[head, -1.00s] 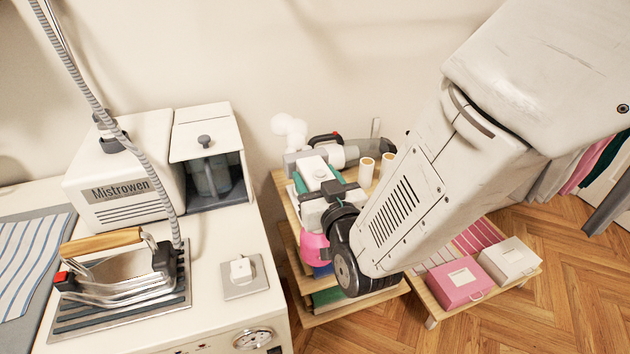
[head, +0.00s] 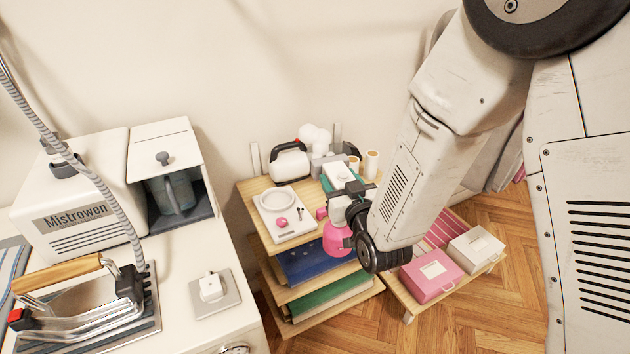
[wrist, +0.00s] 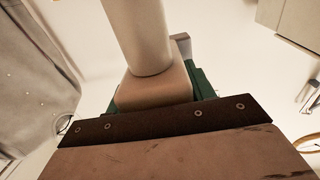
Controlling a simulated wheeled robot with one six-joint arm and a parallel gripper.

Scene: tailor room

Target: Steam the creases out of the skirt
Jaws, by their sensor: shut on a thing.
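My gripper (head: 348,208) is shut on what looks like a hand steamer (head: 339,178), over the wooden shelf unit. It has a white body and a grey upper part; a pink round part (head: 336,240) shows below and seems to belong to it. White puffs that look like steam (head: 315,137) hang above its grey part. In the wrist view a pale block (wrist: 152,92) with a thick pale tube stands beyond my gripper's dark riveted edge. I cannot pick out the skirt for sure; pale grey cloth (head: 492,160) shows partly behind my arm, and a grey surface (wrist: 35,70) lies left in the wrist view.
The shelf unit (head: 247,190) carries a white dish (head: 279,199), a white jug-like thing (head: 288,165) and two spools. A low bench right of it bears a pink box (head: 431,276) and a white box (head: 476,250). The Mistrowen station (head: 80,210) with an iron stands left.

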